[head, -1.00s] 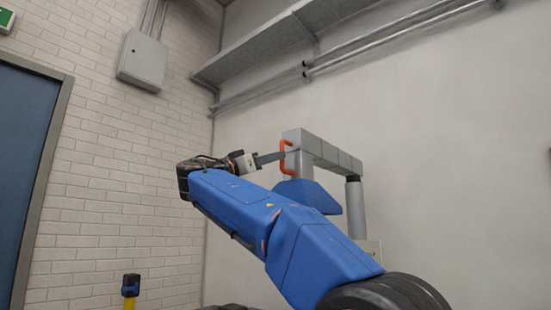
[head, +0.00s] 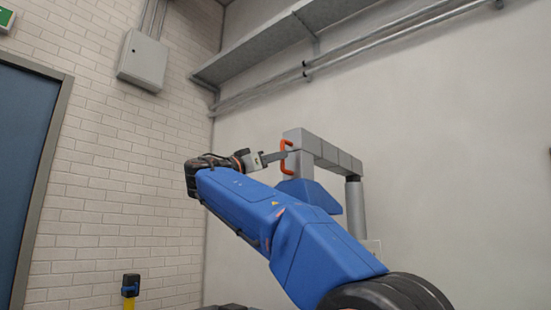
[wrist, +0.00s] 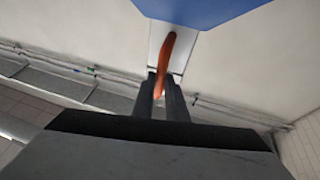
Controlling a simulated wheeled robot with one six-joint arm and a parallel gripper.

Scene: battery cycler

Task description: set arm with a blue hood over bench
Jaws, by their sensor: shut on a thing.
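The grey jointed arm (head: 333,155) stands on an upright grey post (head: 356,208) right of the middle in the head view. Its blue hood (head: 310,194) hangs below its left end, partly hidden behind my own blue arm. An orange handle (head: 286,156) is on the left end of the grey arm. My gripper (head: 287,154) reaches it from the left. In the wrist view my gripper (wrist: 162,88) has its two fingers shut around the orange handle (wrist: 167,55), and the blue hood (wrist: 205,10) fills the top edge. The bench is not clearly visible.
A grey shelf (head: 262,50) and pipes run along the upper right wall. A grey wall box (head: 143,61) hangs on the brick wall, above and right of a blue door (head: 25,150). A yellow post with a dark blue top (head: 130,285) stands at lower left.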

